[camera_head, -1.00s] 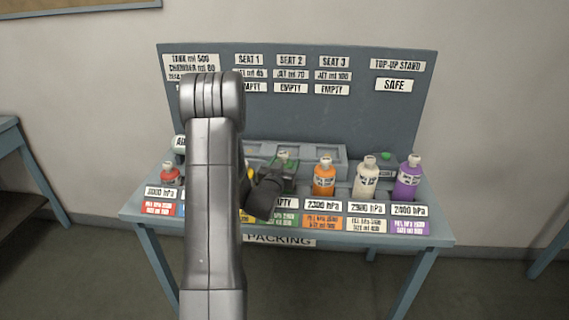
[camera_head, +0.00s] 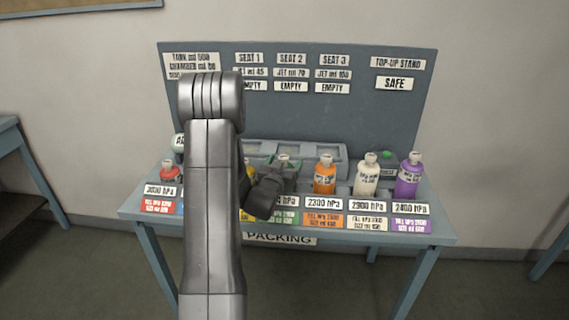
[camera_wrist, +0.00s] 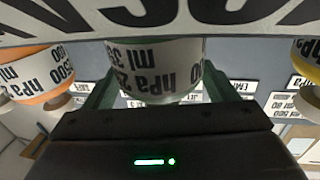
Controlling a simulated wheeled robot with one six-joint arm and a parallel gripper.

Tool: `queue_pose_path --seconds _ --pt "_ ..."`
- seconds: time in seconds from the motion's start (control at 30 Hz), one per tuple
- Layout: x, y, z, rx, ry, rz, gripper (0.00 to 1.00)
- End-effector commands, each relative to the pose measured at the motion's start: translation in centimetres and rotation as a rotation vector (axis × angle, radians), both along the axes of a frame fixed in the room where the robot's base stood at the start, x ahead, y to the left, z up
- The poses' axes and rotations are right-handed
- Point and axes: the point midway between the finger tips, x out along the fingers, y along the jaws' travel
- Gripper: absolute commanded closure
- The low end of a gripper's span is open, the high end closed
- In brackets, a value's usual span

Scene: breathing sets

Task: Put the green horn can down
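The green horn can (camera_wrist: 155,75) shows in the wrist view as a rounded can with a white label. It stands between the two green fingers of my gripper (camera_wrist: 157,92). The fingers lie close along both sides; I cannot tell whether they press on it.
An orange can (camera_head: 325,175), a cream can (camera_head: 366,176) and a purple can (camera_head: 409,177) stand to the right on the table (camera_head: 440,228). A red can (camera_head: 168,175) is at the left. A grey rack (camera_head: 325,152) lies behind. My arm hides the left-middle places.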

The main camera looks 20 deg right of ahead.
Motion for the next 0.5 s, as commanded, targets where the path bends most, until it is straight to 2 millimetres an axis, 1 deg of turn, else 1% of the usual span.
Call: queue_pose_path --seconds 0.03,0.07,0.33,0.5 --pt "-0.3 0.1 -1.3 0.014 0.02 -0.002 0.16" --pt "-0.3 0.1 -1.3 0.014 0.02 -0.002 0.16" --pt "-0.3 0.1 -1.2 0.015 0.021 -0.002 0.16" --pt "-0.3 0.1 -0.3 0.015 0.02 -0.002 0.16"
